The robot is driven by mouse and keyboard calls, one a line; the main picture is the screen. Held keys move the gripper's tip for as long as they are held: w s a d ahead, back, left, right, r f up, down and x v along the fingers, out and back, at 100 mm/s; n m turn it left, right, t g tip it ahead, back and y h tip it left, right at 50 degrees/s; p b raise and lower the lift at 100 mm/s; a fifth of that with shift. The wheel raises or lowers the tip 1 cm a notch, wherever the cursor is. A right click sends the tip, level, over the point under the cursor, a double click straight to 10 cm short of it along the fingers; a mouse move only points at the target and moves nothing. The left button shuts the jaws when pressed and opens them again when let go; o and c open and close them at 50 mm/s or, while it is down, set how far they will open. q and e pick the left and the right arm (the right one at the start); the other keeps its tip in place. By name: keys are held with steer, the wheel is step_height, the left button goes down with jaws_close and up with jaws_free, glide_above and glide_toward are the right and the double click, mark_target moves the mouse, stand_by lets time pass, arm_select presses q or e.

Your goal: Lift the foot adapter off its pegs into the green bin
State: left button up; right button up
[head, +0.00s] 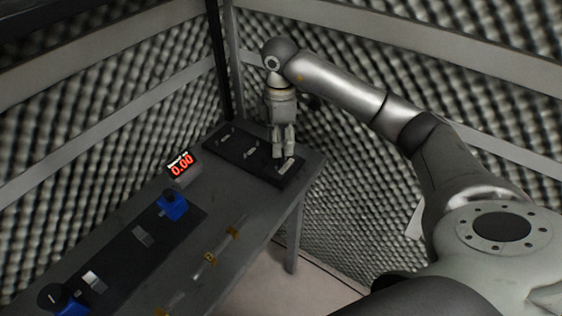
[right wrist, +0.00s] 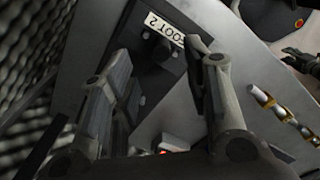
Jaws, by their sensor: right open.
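My right gripper (head: 283,152) points down over the near right end of a black board on the bench in the head view. In the right wrist view its two fingers (right wrist: 157,52) are apart, with nothing clearly held between them. A white label reading FOOT 2 (right wrist: 165,28) lies on the board just beyond the fingertips. A dark round peg or knob (right wrist: 155,50) stands beside the label, between the fingers and apparently clear of them. I cannot make out a foot adapter as a separate part. No green bin shows in either view.
The black board (head: 225,150) carries pale labels. A red display (head: 182,165) reads 0.00. Blue blocks (head: 172,205) sit on a dark strip. Yellow-banded pieces (head: 210,258) line the bench's near edge. Foam walls stand close behind and right. Bare bench (head: 225,195) lies between.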

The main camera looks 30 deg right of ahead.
mark_target(281, 160)
step_height(281, 160, down, 5)
steer(key=shift+s+d+p, duration=0.1)
steer(key=shift+p, duration=0.6)
jaws_close()
